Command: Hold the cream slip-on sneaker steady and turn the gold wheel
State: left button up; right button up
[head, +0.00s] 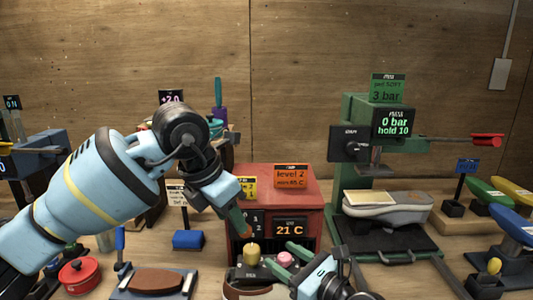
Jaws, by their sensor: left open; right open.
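A gold wheel-like knob (252,253) stands on a dark block in front of the red heater box, beside a pink knob (285,259). A cream-rimmed, brown-topped shoe-like shape (240,293) is cut off by the bottom edge; I cannot tell if it is the cream slip-on sneaker. A cream and grey shoe (390,208) lies on the green press. My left gripper (243,230) is open, just above and left of the gold knob, apart from it as far as I see. My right gripper (315,281) is open at the bottom, right of the pink knob; its fingertips are partly unclear.
The red heater box (312,197) reads 21 C. The green press (355,115) reads 0 bar, with a red-ended lever at right. A blue block (188,240), a red pot (80,276) and a brown brush (157,281) stand left. Coloured shoes crowd the right edge.

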jog(key=v, duration=1.1)
jog(key=shift+s+d, duration=0.2)
